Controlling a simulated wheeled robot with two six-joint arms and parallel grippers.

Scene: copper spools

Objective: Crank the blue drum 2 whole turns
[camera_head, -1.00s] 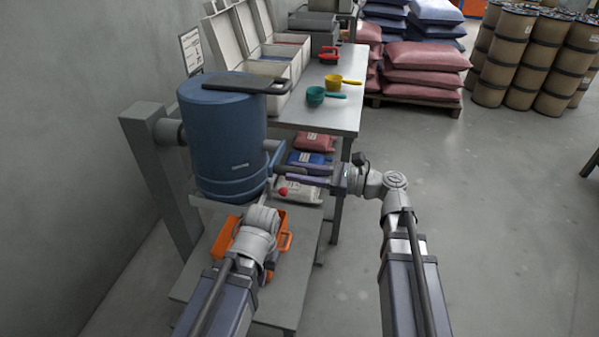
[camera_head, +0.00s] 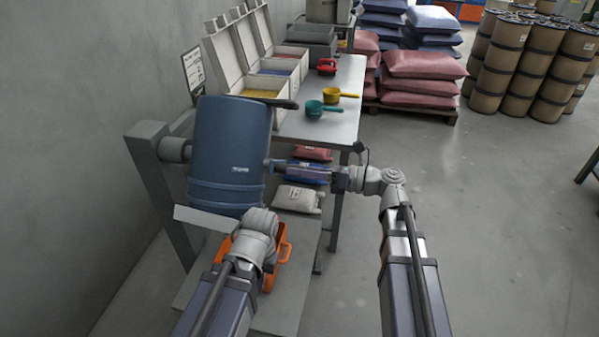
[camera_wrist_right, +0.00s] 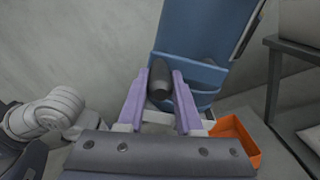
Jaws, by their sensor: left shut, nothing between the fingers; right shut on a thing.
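The blue drum (camera_head: 228,150) hangs from a grey stand at the left, leaning slightly; it also shows in the right wrist view (camera_wrist_right: 203,45). My right gripper (camera_head: 284,167) is at the drum's right side. In the right wrist view its purple fingers are shut on the dark crank handle (camera_wrist_right: 160,82), with the drum just behind. Most of the crank is hidden in the head view. My left gripper (camera_head: 262,218) is low in front of the drum's bottom, shut and empty, its fingers mostly hidden by its own wrist.
An orange bin (camera_head: 281,250) sits on the low platform (camera_head: 290,300) under the drum. A table (camera_head: 345,115) behind holds open boxes, a teal scoop (camera_head: 318,109) and a yellow scoop (camera_head: 332,95). Bags (camera_head: 298,198) lie below it.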

